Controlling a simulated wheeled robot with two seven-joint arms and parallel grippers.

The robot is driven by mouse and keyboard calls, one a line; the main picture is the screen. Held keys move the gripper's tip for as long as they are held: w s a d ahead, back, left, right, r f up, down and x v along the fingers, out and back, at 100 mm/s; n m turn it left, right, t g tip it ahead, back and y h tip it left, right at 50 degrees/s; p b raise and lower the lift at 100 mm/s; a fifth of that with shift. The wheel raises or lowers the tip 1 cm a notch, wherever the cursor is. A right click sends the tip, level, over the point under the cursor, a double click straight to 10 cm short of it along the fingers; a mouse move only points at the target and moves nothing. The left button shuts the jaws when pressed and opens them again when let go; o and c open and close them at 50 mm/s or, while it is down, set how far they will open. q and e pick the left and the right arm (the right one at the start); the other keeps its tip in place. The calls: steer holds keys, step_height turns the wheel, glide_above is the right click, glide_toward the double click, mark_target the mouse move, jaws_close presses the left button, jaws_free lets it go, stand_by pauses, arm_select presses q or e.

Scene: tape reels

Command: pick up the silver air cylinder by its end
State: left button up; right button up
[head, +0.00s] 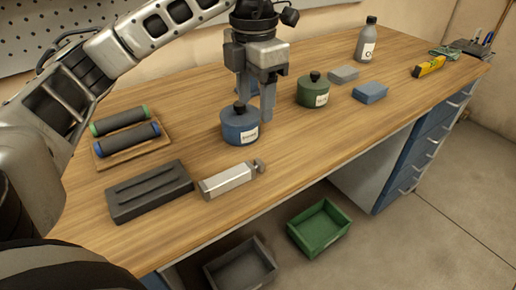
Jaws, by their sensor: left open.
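The silver air cylinder (228,181) lies near the front edge of the wooden workbench (330,120). It is a short square-sided body with a round grey piece at its right end. My left gripper (256,106) points down behind the cylinder, above and close to a blue lidded pot (240,130). Its two fingers are apart with nothing seen between them. The gripper does not touch the cylinder. The right gripper is not in view.
A dark slotted block (149,191) lies just left of the cylinder. Two dark rollers (122,130) rest on a wooden board. A green pot (312,93) and blue block (370,92) stand to the right. Grey (241,268) and green bins (320,228) are below the front edge.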

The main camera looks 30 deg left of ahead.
arm_select(q)
glide_above(253, 162)
step_height(253, 162, down, 5)
steer(key=f, duration=0.4)
steer(key=shift+s+d+b, duration=0.1)
steer(key=shift+s+b, duration=0.1)
steer(key=shift+b, duration=0.15)
steer(key=shift+f, duration=0.9)
step_height(253, 162, down, 4)
steer(key=shift+w+r+p, duration=0.15)
steer(key=shift+p, duration=0.3)
steer(key=shift+f, duration=0.45)
steer(key=c, duration=1)
jaws_close()
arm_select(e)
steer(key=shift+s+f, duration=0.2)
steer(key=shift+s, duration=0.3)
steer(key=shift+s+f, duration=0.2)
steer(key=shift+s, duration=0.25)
